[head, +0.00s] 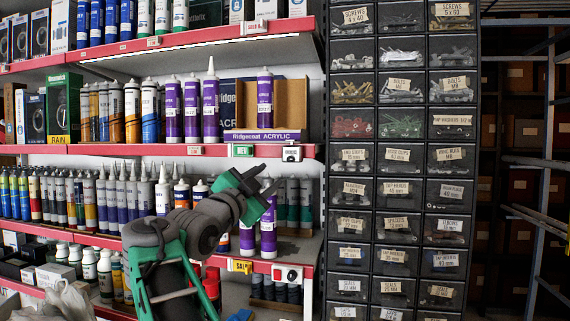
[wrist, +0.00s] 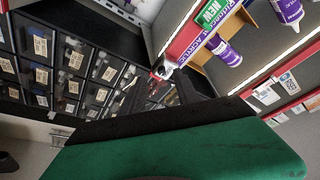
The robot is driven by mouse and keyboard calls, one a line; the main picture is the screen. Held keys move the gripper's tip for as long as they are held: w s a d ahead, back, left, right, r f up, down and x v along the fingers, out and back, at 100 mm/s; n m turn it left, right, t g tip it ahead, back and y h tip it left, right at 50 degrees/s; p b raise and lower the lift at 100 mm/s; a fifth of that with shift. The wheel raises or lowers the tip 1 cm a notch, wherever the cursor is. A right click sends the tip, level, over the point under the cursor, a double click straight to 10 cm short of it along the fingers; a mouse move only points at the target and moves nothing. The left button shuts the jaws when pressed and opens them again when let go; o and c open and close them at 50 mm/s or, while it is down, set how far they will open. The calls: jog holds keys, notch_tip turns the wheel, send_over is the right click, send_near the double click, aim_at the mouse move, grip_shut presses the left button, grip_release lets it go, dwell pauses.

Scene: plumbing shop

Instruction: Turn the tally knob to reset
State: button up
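A small silver-and-black tally counter (head: 292,153) is fixed to the red shelf edge at the right end of the middle shelf. A small white and red device, probably the same counter, shows at the shelf corner in the wrist view (wrist: 163,71). Its knob is too small to make out. My gripper (head: 265,177) is below and left of the counter in the head view, apart from it. Its two dark fingertips stand apart with nothing seen between them. In the wrist view its green and black body fills the lower part and hides what lies behind.
A white plate with a red and a dark part (head: 288,273) sits on the lower shelf edge. Purple cartridges (head: 268,228) stand close behind my gripper. A green label (head: 243,150) is left of the counter. Black drawer cabinets (head: 402,160) stand to the right.

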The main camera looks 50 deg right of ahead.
aim_at(289, 159)
jog(key=shift+m+g+h, duration=0.3)
jog(key=shift+m, duration=0.1)
jog(key=x, duration=0.2)
jog(key=p+x, duration=0.1)
jog(key=x, duration=0.2)
jog(key=s+r+p+x, duration=0.1)
jog(key=x, duration=0.2)
jog(key=shift+c, duration=0.4)
grip_shut()
